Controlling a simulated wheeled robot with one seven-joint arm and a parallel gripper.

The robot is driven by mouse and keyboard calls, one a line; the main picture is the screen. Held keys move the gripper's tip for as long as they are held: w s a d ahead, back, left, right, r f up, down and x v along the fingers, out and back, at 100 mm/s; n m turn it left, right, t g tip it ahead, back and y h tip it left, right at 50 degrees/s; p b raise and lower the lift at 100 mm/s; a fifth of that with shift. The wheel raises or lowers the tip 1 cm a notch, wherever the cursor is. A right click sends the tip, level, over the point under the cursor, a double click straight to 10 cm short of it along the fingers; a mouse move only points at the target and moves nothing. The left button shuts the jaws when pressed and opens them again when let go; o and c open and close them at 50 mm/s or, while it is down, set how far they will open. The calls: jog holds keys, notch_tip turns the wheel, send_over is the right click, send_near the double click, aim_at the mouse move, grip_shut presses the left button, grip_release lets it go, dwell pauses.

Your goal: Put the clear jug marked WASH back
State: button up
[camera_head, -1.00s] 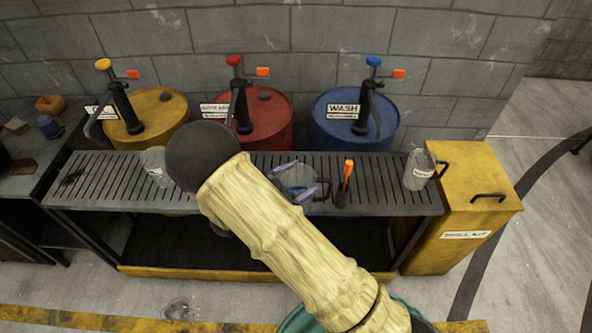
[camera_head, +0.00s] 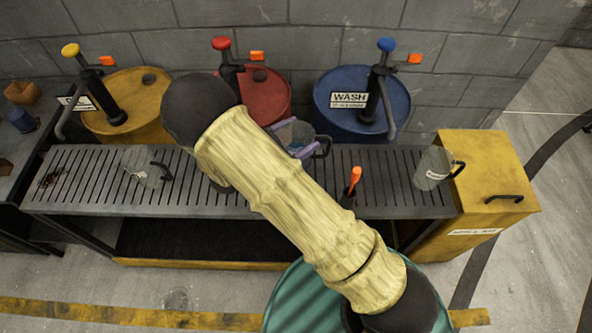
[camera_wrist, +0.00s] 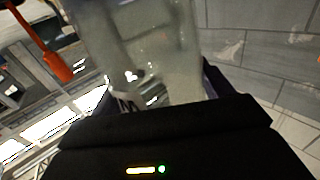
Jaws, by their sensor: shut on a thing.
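My gripper (camera_head: 300,138) is shut on a clear jug (camera_head: 293,131) with a dark handle, partly hidden behind my arm. In the head view the jug appears near the back edge of the slatted bench (camera_head: 388,180), between the red and blue drums. Whether it touches the bench is not clear. In the wrist view the held jug (camera_wrist: 150,50) fills the upper middle, and no marking on it can be read. The blue drum (camera_head: 335,125) behind carries a WASH sign (camera_head: 349,99).
Another clear jug (camera_head: 143,166) stands at the bench's left, and one (camera_head: 432,168) at its right end. An orange-handled tool (camera_head: 354,181) stands right of my arm. Red (camera_head: 267,92) and yellow (camera_head: 140,85) drums stand behind. A yellow cabinet (camera_head: 490,180) adjoins the right end.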

dwell(0.3)
jog(key=shift+f, duration=2.85)
jog(key=shift+f, duration=2.1)
jog(key=shift+f, duration=0.1)
jog(key=o, duration=1.6)
